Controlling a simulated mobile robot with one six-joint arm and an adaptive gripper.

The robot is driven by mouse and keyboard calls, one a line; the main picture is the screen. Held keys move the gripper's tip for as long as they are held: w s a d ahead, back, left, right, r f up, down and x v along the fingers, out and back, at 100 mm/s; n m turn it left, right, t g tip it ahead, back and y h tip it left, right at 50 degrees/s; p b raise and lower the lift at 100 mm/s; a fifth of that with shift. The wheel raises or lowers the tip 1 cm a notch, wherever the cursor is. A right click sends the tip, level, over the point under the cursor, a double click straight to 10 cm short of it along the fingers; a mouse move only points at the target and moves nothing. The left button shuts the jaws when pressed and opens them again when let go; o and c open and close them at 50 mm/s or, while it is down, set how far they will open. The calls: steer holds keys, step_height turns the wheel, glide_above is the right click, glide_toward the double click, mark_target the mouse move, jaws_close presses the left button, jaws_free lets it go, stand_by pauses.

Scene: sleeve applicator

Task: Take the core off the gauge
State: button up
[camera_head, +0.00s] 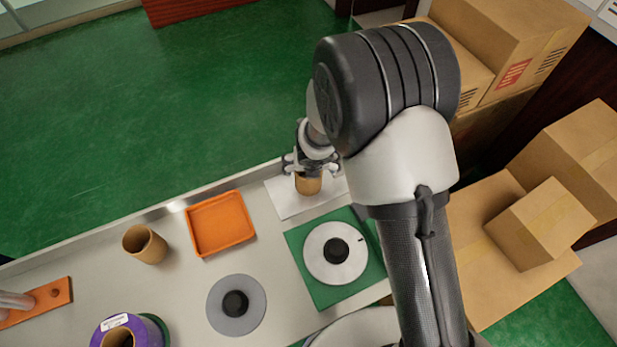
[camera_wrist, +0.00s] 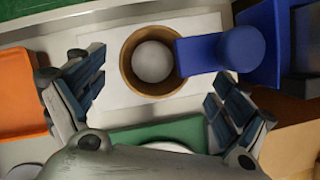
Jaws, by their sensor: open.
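A brown cardboard core (camera_wrist: 129,64) stands on a white sheet (camera_wrist: 104,98); in the head view the core (camera_head: 308,186) shows just below my gripper (camera_head: 311,168). The blue gauge (camera_wrist: 242,50) is right of the core in the wrist view, and its blue arm overlaps the core's right rim. I cannot tell whether they touch. In the head view my arm hides the gauge. My gripper (camera_wrist: 155,85) is open above the core, one finger at its lower left and the other at its lower right, both apart from it.
An orange tray (camera_head: 220,223) and another brown tube (camera_head: 145,244) stand to the left on the bench. A green mat (camera_head: 335,259) with a white disc is in front. A grey disc (camera_head: 236,319) and purple roll (camera_head: 127,331) sit nearer. Cardboard boxes (camera_head: 541,223) are at right.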

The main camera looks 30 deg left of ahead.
mark_target(306, 187)
steer(key=x, duration=0.2)
steer(key=b+x, duration=0.1)
steer(key=x, duration=0.2)
steer(key=shift+s+a, duration=0.15)
steer(key=shift+a, duration=0.1)
steer(key=shift+c, duration=0.5)
steer(key=shift+r, duration=0.1)
steer(key=c, duration=1.2)
steer(key=shift+r, duration=0.1)
